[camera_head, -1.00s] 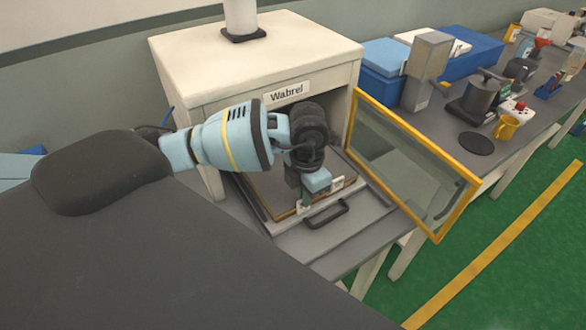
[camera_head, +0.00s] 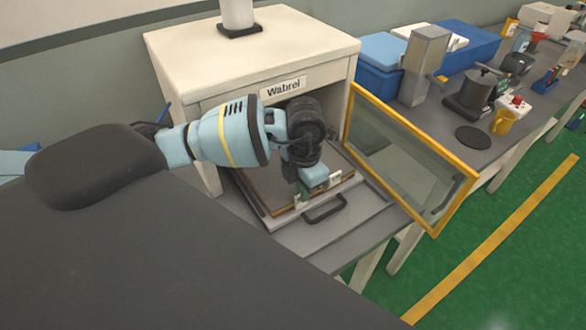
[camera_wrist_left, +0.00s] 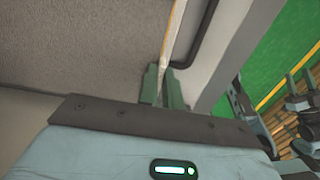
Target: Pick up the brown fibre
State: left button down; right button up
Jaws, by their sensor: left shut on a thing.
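The brown fibre (camera_head: 272,187) is a flat sheet with a grey-brown face and a thin tan edge. It lies on a pale tray in front of the open Wabrel cabinet, partly hidden by my left arm. In the left wrist view, the fibre (camera_wrist_left: 90,45) fills the upper left. My left gripper (camera_head: 304,199) reaches down at the front edge of the fibre. In the left wrist view, its green fingers (camera_wrist_left: 166,82) are shut on the fibre's edge. I cannot tell any clear gap between fibre and tray.
The tray's dark handle (camera_head: 323,208) is just in front of the gripper. The yellow-framed glass door (camera_head: 410,160) stands open to the right. The white cabinet (camera_head: 250,50) rises behind. Blue boxes, a pot and a yellow mug (camera_head: 503,122) stand along the bench.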

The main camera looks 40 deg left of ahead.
pick_arm(q)
jog(key=shift+r, duration=0.1)
jog(key=shift+r, duration=1.5)
jog(key=shift+s+d+r, duration=0.15)
jog(key=shift+r, duration=0.05)
jog(key=s+d+r, duration=0.1)
jog(key=s+d, duration=0.8)
jog(key=s, duration=0.3)
jog(key=shift+s+r, duration=0.2)
jog(key=shift+s, duration=0.15)
